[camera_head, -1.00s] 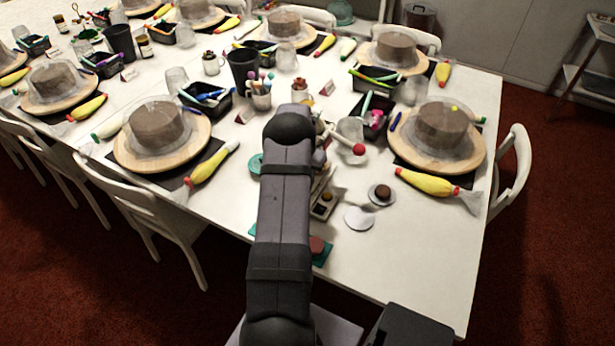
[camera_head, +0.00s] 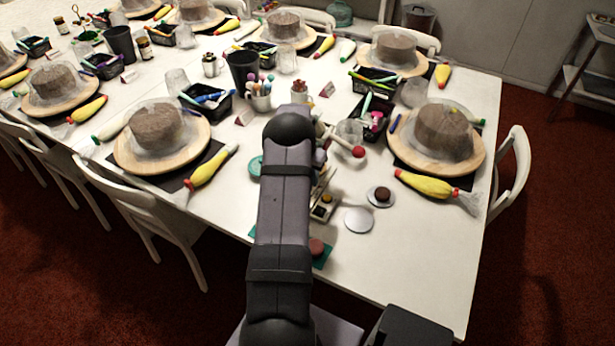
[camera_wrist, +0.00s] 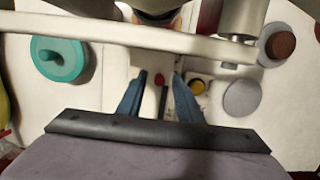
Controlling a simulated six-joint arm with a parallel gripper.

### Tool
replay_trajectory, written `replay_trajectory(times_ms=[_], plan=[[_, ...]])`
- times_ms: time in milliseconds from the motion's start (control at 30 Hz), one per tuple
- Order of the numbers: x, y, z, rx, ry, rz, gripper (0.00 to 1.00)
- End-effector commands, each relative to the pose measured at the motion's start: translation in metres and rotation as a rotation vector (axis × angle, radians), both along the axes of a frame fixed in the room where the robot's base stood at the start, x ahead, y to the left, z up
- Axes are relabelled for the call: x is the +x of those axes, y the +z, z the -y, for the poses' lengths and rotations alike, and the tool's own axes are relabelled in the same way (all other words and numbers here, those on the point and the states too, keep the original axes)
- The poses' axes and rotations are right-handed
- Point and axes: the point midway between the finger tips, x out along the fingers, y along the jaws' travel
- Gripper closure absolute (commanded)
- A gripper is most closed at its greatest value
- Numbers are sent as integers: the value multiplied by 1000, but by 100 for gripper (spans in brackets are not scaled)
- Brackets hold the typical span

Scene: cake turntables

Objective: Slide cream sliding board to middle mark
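A cream board-like piece (camera_head: 321,213) with a dark patch and a small yellow-brown knob lies just right of my arm in the head view, partly hidden by the arm. In the wrist view, a cream surface (camera_wrist: 149,100) with a dark narrow strip shows between my gripper's fingers; I cannot tell for sure that it is the sliding board. My gripper (camera_wrist: 159,77) has two blue fingers standing apart, with no clear grip on anything. The middle mark cannot be made out. In the head view my gripper is hidden behind the arm.
A yellow knob (camera_wrist: 197,86) sits right of the fingers. A white bar crosses the top of the wrist view. A teal round piece (camera_wrist: 60,60) is left. A white disc (camera_head: 359,220) and a brown-topped disc (camera_head: 381,196) lie right. Cake turntables (camera_head: 437,155) stand around.

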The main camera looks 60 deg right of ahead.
Motion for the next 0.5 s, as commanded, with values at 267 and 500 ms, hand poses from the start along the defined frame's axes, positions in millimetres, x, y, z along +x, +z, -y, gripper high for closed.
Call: replay_trajectory(times_ms=[267,500], plan=[[0,28,0,1,0,0,67],[0,50,0,1,0,0,67]])
